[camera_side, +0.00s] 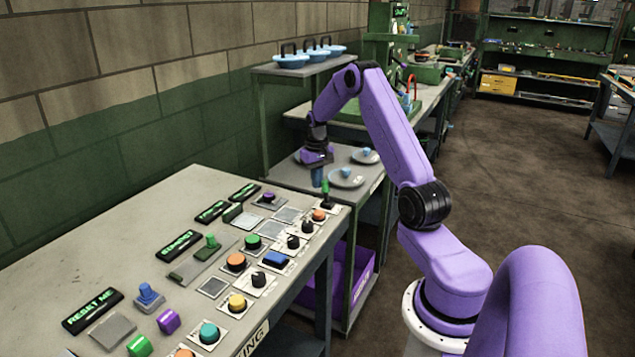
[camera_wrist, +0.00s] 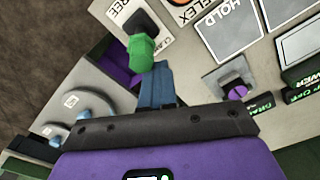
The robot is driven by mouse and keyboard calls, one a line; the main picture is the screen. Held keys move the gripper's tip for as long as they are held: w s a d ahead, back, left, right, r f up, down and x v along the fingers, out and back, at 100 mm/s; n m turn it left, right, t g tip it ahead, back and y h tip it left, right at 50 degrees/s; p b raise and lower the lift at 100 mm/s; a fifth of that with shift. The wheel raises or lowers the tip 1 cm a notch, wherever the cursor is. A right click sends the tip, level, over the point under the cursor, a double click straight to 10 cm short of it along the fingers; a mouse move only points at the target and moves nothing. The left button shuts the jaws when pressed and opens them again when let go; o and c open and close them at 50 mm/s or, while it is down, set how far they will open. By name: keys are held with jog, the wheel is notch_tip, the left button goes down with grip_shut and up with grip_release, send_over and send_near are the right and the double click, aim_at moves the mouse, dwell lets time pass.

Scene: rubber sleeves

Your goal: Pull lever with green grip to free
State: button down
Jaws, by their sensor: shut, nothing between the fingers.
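The lever's green grip (camera_side: 326,187) stands up at the far right corner of the panel table in the side view, with its black base just below. In the wrist view the green grip (camera_wrist: 141,54) is large, at top centre left, and its black base (camera_wrist: 141,24) sits by a white label reading "FREE" (camera_wrist: 118,8). My gripper (camera_side: 317,178) is shut and empty, just left of the grip in the side view. Its blue fingers (camera_wrist: 157,88) come up close to the grip in the wrist view. I cannot tell whether they touch it.
The panel table (camera_side: 150,215) carries several buttons, knobs and switches. A purple knob (camera_wrist: 238,92) is right of my fingers in the wrist view. A lower table beyond holds grey plates (camera_side: 346,178) with blue knobs. A purple bin (camera_side: 345,275) is underneath.

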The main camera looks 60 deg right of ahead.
jog(key=shift+s+f, duration=0.4)
jog(key=shift+s, duration=0.8)
jog(key=shift+s+d, duration=0.1)
jog(key=shift+s, duration=0.1)
jog(key=shift+w, duration=0.65)
jog(key=shift+r, duration=0.1)
notch_tip(320, 180, up, 8)
jog(key=shift+w, duration=0.3)
dwell(0.9)
